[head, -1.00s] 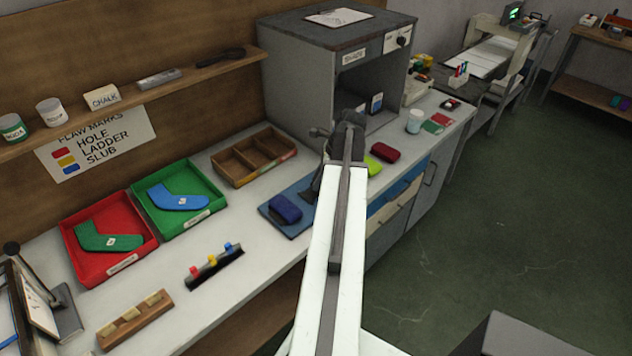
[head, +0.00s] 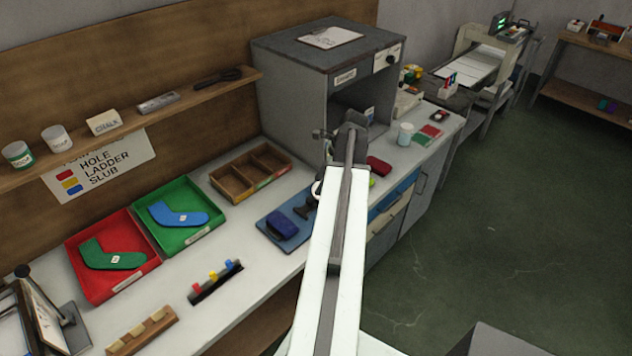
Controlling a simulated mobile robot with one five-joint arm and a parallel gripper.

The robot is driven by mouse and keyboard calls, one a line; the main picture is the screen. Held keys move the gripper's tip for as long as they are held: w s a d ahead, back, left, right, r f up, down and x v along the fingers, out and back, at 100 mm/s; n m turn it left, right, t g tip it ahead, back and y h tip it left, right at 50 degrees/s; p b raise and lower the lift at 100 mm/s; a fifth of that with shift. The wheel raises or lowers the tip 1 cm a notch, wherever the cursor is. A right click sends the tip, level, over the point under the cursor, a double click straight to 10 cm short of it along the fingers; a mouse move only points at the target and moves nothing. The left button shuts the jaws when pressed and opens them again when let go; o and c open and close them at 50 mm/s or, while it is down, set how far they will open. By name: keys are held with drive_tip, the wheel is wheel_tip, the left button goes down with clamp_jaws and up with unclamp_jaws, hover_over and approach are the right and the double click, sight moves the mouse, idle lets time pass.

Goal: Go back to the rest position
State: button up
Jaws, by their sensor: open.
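My arm reaches forward from the bottom of the head view to the front of the grey cabinet. My gripper (head: 306,207) is partly hidden behind the arm's pale link. Its dark jaws show at the right side of the blue mat (head: 268,220). They look open, and I see nothing held in them. A dark blue folded bundle (head: 281,224) lies on the mat, just left of the jaws. Whether the jaws touch the mat cannot be told.
A grey open-fronted cabinet (head: 292,85) stands behind the arm. Left are a red tray (head: 120,283) with a green sock shape, a green tray (head: 194,236) with a blue one, and a divided wooden box (head: 229,182). The floor (head: 490,240) at right is clear.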

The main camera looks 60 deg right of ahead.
drive_tip(key=shift+s+r, duration=0.1)
drive_tip(key=shift+r, duration=0.05)
idle(0.3)
drive_tip(key=w+a+n+g+y, duration=0.1)
drive_tip(key=w+a+n, duration=0.3)
drive_tip(key=w+a, duration=0.95)
drive_tip(key=w+a+n+g, duration=0.1)
drive_tip(key=w+a+n, duration=0.1)
drive_tip(key=w+a, duration=0.5)
drive_tip(key=w+a+n+g, duration=0.1)
drive_tip(key=w+a+n, duration=0.25)
drive_tip(key=a, duration=0.85)
drive_tip(key=s+a+f+n+h, duration=0.1)
drive_tip(key=s+a+n+h, duration=0.1)
drive_tip(key=a+n, duration=1.8)
drive_tip(key=shift+a+f+g+h, duration=0.4)
drive_tip(key=shift+a+h, duration=0.2)
